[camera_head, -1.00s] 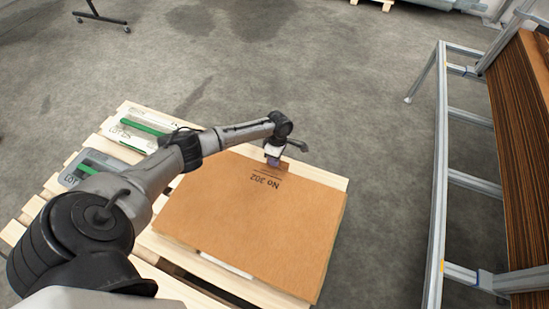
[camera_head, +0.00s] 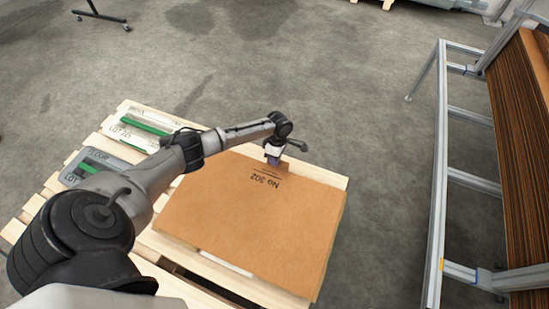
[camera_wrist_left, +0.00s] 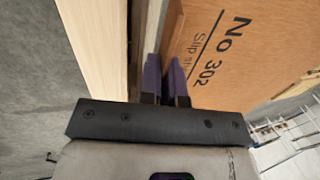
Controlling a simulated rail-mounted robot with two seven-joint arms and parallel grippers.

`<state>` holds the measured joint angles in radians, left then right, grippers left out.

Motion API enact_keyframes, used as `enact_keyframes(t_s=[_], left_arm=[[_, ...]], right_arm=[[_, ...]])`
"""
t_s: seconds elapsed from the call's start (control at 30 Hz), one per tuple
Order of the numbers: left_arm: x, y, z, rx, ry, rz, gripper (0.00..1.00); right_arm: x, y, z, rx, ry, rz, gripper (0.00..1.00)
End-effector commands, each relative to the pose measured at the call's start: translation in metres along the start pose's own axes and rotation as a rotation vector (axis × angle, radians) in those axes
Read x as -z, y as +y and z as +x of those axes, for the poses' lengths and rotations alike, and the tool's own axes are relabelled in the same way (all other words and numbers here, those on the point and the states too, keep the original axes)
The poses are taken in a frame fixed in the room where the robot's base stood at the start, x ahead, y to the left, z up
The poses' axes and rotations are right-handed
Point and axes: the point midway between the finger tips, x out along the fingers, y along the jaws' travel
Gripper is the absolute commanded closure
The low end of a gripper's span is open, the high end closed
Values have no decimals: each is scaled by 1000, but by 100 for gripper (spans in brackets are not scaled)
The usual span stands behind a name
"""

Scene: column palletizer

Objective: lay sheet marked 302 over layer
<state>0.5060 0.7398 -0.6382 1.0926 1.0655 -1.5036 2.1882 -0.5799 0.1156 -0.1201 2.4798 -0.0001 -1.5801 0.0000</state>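The brown sheet marked No 302 (camera_head: 250,225) lies nearly flat over the near right part of the wooden pallet (camera_head: 165,278), covering what is beneath it. My left gripper (camera_head: 273,160) is at the sheet's far edge, beside the printed number. In the left wrist view its two purple fingers (camera_wrist_left: 166,82) are close together, one on each side of the edge of the sheet (camera_wrist_left: 230,75), so it looks shut on it. A pale strip (camera_head: 226,262) shows under the sheet's near edge. My right gripper is not in view.
Green-and-white packages labelled LOT (camera_head: 140,131) and a grey one (camera_head: 92,167) lie on the pallet's left part, partly behind my left arm. A metal frame (camera_head: 440,180) with a dark brown stack (camera_head: 525,130) stands at the right. Grey floor between is clear.

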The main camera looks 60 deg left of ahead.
Motion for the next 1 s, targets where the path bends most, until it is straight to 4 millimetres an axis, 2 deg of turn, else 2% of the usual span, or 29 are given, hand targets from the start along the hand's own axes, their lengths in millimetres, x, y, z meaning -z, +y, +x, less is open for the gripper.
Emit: enact_keyframes(t_s=[0.4,0.43,0.73,1.0], left_arm=[[0,1,5,0,0,-1,100],[0,1,5,0,0,-1,94],[0,1,5,0,1,-1,65],[0,1,3,0,1,-1,65]], right_arm=[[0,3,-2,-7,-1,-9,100],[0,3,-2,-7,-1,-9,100],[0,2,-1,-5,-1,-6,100],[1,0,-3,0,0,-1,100]])
